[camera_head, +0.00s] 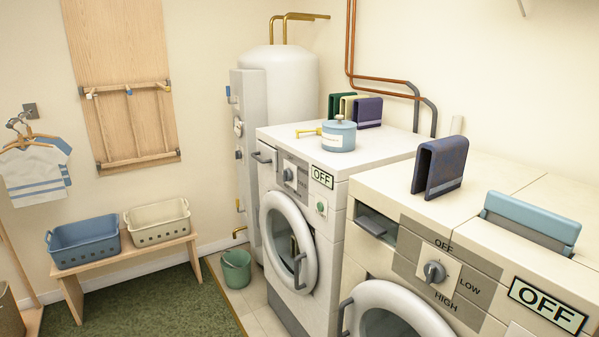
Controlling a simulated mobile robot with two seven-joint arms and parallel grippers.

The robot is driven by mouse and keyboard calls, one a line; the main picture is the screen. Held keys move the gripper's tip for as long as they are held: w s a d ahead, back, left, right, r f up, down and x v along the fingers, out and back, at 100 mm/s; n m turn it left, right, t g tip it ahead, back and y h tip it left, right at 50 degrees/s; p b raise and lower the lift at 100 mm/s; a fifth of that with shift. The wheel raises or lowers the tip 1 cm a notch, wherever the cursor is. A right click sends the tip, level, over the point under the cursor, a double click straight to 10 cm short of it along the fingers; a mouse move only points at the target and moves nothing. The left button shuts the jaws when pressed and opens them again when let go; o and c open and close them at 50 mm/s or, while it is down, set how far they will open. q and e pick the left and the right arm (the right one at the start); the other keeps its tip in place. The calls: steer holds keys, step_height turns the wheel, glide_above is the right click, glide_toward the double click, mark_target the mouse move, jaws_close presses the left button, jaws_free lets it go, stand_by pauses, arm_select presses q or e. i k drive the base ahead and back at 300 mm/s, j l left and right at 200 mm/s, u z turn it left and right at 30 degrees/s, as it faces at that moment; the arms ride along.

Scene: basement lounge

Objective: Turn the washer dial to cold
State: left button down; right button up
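A white front-loading machine (302,248) stands in the middle, beside the water heater. I take it to be the washer. Its small round dial (289,174) sits on a grey panel at the upper front; the lettering around it is too small to read. A sign reading OFF (321,177) is right of the dial, with a green round button (321,207) below it. The round door (289,240) looks closed. The nearer machine at the right has a larger dial (435,271) marked OFF, LOW and HIGH. Neither of my grippers is in view.
A blue lidded pot (339,135) and folded cloths (368,112) sit on the washer. A green bucket (236,268) stands left of the washer. A bench (130,255) holds two baskets; the green rug (170,300) is clear.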

mark_target(287, 175)
steer(key=i+j+z, duration=0.2)
steer(key=i+j, duration=0.2)
steer(key=i+j+z, duration=0.45)
steer(key=i+j, duration=0.15)
steer(key=j, duration=0.35)
